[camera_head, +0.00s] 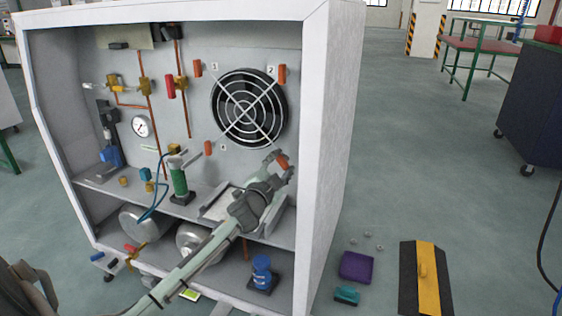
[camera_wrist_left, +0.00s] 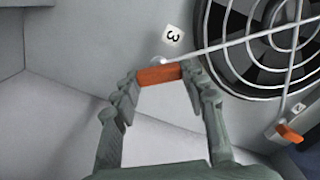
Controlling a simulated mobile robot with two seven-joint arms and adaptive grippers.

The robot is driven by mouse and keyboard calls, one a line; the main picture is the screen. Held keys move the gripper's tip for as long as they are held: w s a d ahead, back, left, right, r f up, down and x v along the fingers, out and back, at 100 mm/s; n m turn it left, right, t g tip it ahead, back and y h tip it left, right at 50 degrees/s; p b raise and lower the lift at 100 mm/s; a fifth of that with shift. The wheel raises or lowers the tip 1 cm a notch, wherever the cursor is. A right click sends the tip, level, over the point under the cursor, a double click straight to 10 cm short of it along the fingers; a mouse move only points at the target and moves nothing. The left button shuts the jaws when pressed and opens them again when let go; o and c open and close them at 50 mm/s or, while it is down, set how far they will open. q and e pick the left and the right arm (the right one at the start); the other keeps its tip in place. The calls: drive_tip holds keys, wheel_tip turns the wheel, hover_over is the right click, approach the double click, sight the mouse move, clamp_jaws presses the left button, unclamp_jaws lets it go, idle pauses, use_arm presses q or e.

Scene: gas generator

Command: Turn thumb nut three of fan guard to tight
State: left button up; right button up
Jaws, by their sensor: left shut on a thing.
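The fan guard (camera_head: 248,108) is a round wire grille over a black fan on the cabinet's back panel. Orange thumb nuts sit at its corners: one (camera_head: 198,68) by label 1, one (camera_head: 282,73) by label 2, one (camera_head: 208,148) at lower left. Thumb nut three (camera_head: 282,162) is at lower right. In the left wrist view thumb nut three (camera_wrist_left: 160,76) lies across between the fingertips, beside the label 3 (camera_wrist_left: 172,38). My left gripper (camera_head: 277,163) is shut on it, one finger at each end. My right gripper is not in view.
The cabinet's right side wall (camera_head: 325,130) stands close to my left gripper. A shelf (camera_head: 105,180) below carries a green cylinder (camera_head: 180,180) and small fittings. A purple block (camera_head: 356,266) and a black-and-yellow piece (camera_head: 424,275) lie on the floor outside.

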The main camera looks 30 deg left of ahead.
use_arm(q)
drive_tip(key=m+p, duration=0.1)
drive_tip(key=m, duration=0.3)
drive_tip(key=shift+f+m, duration=0.15)
drive_tip(key=shift+m, duration=1.65)
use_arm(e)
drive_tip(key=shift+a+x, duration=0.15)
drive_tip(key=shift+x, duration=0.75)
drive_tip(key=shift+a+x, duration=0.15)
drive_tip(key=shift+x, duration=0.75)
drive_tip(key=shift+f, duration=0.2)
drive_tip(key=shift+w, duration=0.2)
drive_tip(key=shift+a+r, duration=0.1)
use_arm(q)
drive_tip(key=o, duration=1.1)
drive_tip(key=shift+o, duration=0.3)
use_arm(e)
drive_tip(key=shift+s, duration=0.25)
use_arm(q)
drive_tip(key=shift+d, duration=0.1)
